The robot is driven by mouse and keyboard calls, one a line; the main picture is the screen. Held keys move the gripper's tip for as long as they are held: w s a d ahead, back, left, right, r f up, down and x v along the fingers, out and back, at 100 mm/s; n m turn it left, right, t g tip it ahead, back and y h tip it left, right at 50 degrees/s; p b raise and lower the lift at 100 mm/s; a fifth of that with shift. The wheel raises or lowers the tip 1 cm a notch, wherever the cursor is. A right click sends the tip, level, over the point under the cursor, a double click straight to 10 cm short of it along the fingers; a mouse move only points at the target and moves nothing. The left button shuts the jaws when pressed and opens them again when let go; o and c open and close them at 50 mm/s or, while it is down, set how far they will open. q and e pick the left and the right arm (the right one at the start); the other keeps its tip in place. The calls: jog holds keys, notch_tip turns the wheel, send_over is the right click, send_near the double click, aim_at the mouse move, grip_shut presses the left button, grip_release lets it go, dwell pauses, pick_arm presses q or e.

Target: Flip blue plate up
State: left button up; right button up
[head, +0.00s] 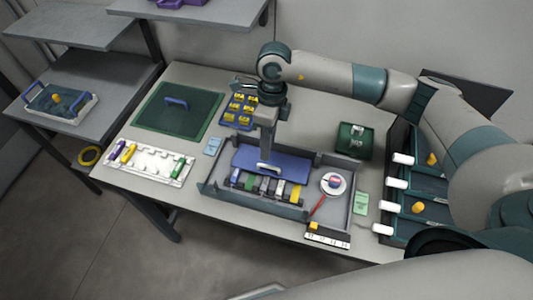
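The blue plate (294,164) lies in the back part of a grey tray (338,157) in the middle of the table. It looks slightly tilted, and a small white handle (268,168) shows near its front edge. My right gripper (266,158) reaches down from above, with its fingertips at or just behind the handle. The fingers hide part of the plate, and I cannot tell whether they are closed on it. My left gripper is not in view.
In the tray, several coloured blocks (264,187) stand before the plate, with a round white dish (334,184) at right. A green mat (179,111) and white rack (147,164) are left, a dark green box (354,141) right. Bins (424,185) line the right edge.

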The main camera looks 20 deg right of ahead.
jog(key=p, duration=0.1)
send_over(272, 160)
jog(key=s+a, duration=0.2)
jog(key=shift+s+a+f, duration=0.1)
jog(key=shift+f, duration=1.25)
jog(key=shift+a+f, duration=0.1)
jog(key=shift+f, duration=1.2)
grip_shut()
